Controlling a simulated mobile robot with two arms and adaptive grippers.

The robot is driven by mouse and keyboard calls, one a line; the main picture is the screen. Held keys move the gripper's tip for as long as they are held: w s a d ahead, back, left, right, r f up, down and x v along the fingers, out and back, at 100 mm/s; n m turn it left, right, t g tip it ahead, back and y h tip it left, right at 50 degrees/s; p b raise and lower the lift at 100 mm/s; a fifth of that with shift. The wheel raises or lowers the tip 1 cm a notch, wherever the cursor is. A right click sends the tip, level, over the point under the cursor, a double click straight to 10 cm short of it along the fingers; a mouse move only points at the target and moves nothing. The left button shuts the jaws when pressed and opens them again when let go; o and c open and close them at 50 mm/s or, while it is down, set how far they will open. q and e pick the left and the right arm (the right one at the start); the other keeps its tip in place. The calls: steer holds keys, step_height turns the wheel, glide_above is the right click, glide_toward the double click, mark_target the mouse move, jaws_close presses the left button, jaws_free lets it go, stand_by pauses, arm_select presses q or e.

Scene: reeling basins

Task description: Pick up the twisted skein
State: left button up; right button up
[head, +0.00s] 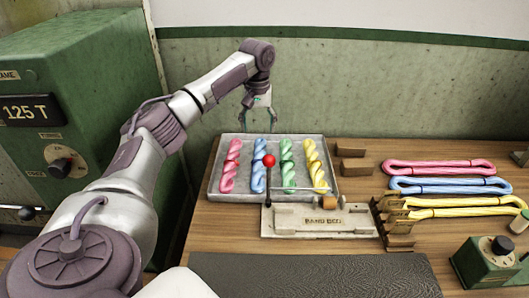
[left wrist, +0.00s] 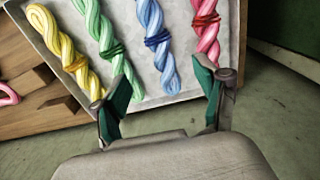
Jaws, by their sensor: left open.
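Several twisted skeins lie side by side in a grey tray (head: 230,199): a pink skein (head: 230,167), a blue skein (head: 258,168), a green skein (head: 288,166) and a yellow skein (head: 316,165). My left gripper (head: 257,130) is open and empty above the tray's back edge. In the left wrist view, its fingers (left wrist: 161,68) are spread at the near ends of the skeins. The blue skein (left wrist: 157,45) shows between them, the green skein (left wrist: 97,32) by the left finger, the pink skein (left wrist: 207,28) by the right. My right gripper is not in view.
Long pink (head: 440,166), blue (head: 450,186) and yellow (head: 465,207) hanks lie at right. A green machine (head: 80,100) stands left; a wall is close behind.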

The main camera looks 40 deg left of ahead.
arm_select(q)
glide_above(259, 155)
steer(key=f, duration=0.6)
steer(key=shift+s+d, duration=0.1)
steer(key=shift+s, duration=0.3)
steer(key=shift+w+f, duration=0.2)
steer(key=shift+f, duration=0.8)
steer(key=f, duration=0.3)
steer(key=f+p, duration=0.1)
steer(key=shift+w+f, duration=0.15)
steer(key=shift+w, duration=0.1)
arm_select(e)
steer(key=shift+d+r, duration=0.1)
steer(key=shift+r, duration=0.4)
arm_select(q)
steer(key=shift+c, duration=0.2)
